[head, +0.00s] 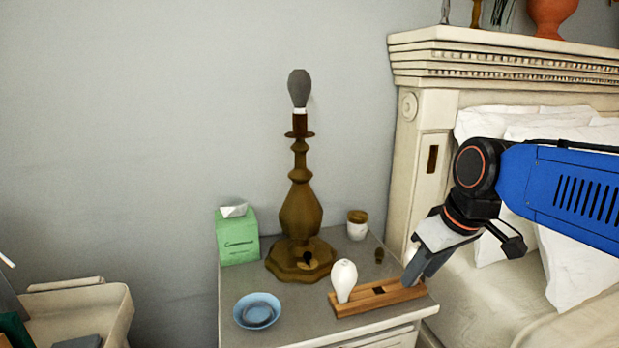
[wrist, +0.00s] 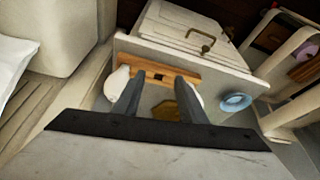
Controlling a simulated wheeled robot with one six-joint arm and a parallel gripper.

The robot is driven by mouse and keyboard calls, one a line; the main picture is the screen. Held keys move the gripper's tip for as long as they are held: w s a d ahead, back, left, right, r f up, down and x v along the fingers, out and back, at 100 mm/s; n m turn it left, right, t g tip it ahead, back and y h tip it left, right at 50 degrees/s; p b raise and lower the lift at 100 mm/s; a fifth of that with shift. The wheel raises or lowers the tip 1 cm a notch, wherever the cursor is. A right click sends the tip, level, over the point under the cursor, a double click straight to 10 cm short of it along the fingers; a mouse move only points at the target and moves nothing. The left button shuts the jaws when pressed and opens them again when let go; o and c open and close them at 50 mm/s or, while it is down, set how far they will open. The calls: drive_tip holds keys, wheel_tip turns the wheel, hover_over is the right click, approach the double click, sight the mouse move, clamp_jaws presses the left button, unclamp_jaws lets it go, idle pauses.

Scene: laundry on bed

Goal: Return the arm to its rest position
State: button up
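My gripper (head: 412,284) hangs above the right end of a wooden holder (head: 350,304) on the nightstand. In the wrist view its two fingers (wrist: 162,78) stand apart with nothing between them. A white bulb (head: 344,279) stands at the holder's left end. A second white, rounded object (wrist: 117,84), which looks like another bulb, is beside the holder's other end; in the head view it is mostly hidden behind my fingers. The brass lamp (head: 300,208) stands upright with a dark grey bulb (head: 299,87) on top.
The nightstand (head: 240,333) also holds a green tissue box (head: 238,238), a blue bowl (head: 257,311) and a small jar (head: 357,226). The bed's headboard post (head: 423,170) and pillows (head: 579,271) are close to my arm on the right. Open air lies above the nightstand's front.

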drive_tip(key=s+d+f+m+h, duration=0.1)
drive_tip(key=s+d+f+m, duration=0.1)
drive_tip(key=s+f, duration=0.3)
drive_tip(key=s+d+f+m+t, duration=0.1)
drive_tip(key=s+d+f+m, duration=0.2)
drive_tip(key=s+d+f, duration=0.2)
drive_tip(key=shift+s+f+h, duration=0.25)
drive_tip(key=shift+s+h, duration=0.15)
drive_tip(key=shift+s, duration=0.55)
